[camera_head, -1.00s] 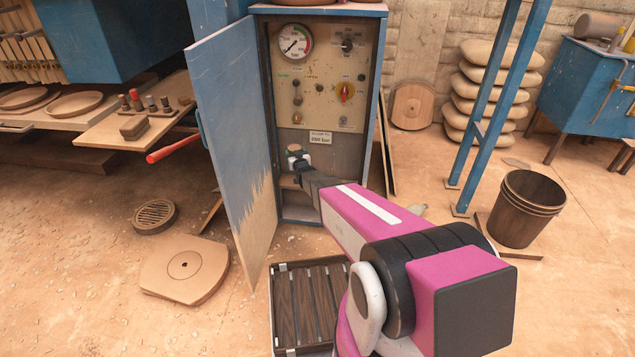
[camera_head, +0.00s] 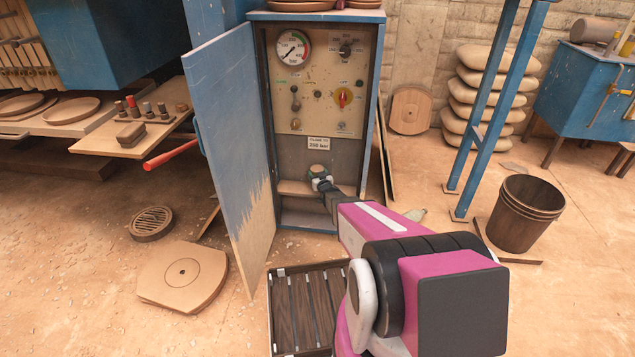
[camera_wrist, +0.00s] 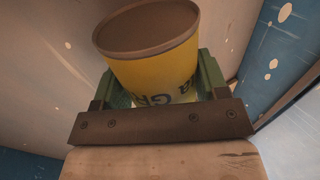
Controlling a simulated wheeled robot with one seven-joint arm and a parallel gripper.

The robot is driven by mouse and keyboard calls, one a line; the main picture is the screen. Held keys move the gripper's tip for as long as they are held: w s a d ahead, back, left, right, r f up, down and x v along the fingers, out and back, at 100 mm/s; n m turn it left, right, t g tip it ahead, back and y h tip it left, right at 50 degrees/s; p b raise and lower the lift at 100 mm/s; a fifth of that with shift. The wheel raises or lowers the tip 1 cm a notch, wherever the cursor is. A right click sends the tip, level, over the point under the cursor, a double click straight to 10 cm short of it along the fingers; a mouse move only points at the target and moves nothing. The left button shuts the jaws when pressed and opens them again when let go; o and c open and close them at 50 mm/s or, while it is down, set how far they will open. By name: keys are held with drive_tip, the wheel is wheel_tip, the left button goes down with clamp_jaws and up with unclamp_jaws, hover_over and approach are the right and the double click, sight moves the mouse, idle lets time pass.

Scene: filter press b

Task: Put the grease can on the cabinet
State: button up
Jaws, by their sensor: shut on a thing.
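The grease can is yellow with a brown top and dark lettering, and fills the upper middle of the wrist view (camera_wrist: 155,62). My gripper (camera_wrist: 155,85) is shut on it, with a green finger on each side. In the head view my gripper (camera_head: 321,183) is inside the open cabinet (camera_head: 375,100), in front of its lower compartment and close to the inner shelf. Only the can's brownish top (camera_head: 318,171) shows there. I cannot tell whether the can touches the shelf. The blue cabinet's top bears brown dishes (camera_head: 300,5) at its front edge.
The cabinet door (camera_head: 225,130) stands open to the left. A gauge panel (camera_head: 320,85) fills the cabinet's upper part. A slatted tray (camera_head: 308,310) lies on the floor in front. A blue post (camera_head: 485,110) and a brown bucket (camera_head: 522,215) stand to the right.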

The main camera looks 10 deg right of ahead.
drive_tip(key=shift+f, duration=2)
drive_tip(key=shift+f, duration=0.15)
drive_tip(key=o, duration=1.1)
